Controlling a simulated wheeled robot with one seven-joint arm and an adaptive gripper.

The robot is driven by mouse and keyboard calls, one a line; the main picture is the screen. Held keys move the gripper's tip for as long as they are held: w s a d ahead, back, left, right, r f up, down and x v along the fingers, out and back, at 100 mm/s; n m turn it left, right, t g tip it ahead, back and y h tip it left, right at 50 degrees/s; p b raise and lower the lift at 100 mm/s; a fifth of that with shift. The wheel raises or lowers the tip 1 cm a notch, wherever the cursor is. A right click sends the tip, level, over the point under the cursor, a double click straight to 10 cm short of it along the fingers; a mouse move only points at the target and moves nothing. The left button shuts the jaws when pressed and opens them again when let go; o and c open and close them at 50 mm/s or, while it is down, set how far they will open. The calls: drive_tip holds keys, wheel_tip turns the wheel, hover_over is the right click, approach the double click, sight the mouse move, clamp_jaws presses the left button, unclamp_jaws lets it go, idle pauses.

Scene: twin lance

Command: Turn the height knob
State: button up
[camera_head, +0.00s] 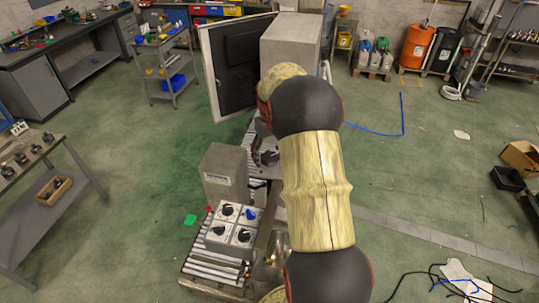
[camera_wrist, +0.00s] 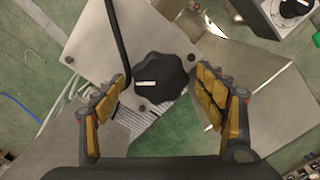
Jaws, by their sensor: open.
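A black fluted knob (camera_wrist: 160,77) with a white pointer mark sits on a light metal plate (camera_wrist: 88,38) in the wrist view. My gripper (camera_wrist: 161,84) is open, with one yellow-padded finger on each side of the knob. The right fingertip is close to the knob's side and the left one is a little farther off; I cannot tell if either touches. No label reading height is legible. In the head view my arm covers this knob.
A grey control box (camera_head: 232,223) with several black knobs and a blue one stands left of my arm. A black bent rod (camera_wrist: 119,45) stands beside the knob. An open cabinet door (camera_head: 234,68) is behind.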

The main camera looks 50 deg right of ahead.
drive_tip(key=shift+c, duration=1.1)
drive_tip(key=c, duration=0.9)
drive_tip(key=shift+m, duration=2.9)
drive_tip(key=o, duration=1.1)
